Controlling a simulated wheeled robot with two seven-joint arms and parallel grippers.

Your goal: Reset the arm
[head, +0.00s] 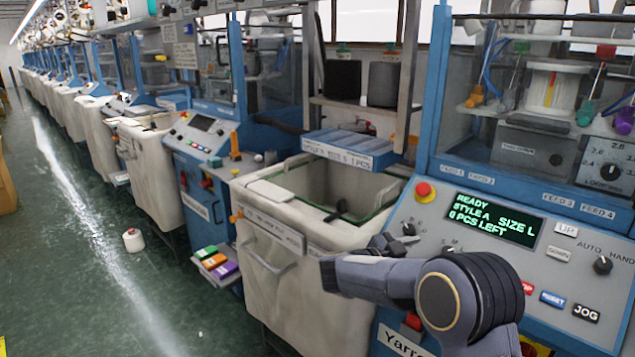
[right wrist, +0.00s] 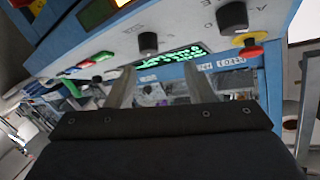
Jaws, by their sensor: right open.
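My right arm comes in at the lower right of the head view, bent in front of the blue machine's control panel (head: 470,262). Its right gripper (head: 385,245) is near the panel's left edge, close to a black knob (head: 409,229). In the right wrist view the two fingers of the right gripper (right wrist: 160,78) stand apart with nothing between them. Beyond them are the panel's knobs, a green-lit display and the red emergency button (right wrist: 249,47). I cannot tell whether the gripper touches the panel. My left gripper is not in view.
A white bin (head: 270,250) stands left of the panel. A blue tray (head: 350,148) sits above it. A yarn cone (head: 133,241) stands on the green floor (head: 90,300), which is mostly clear.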

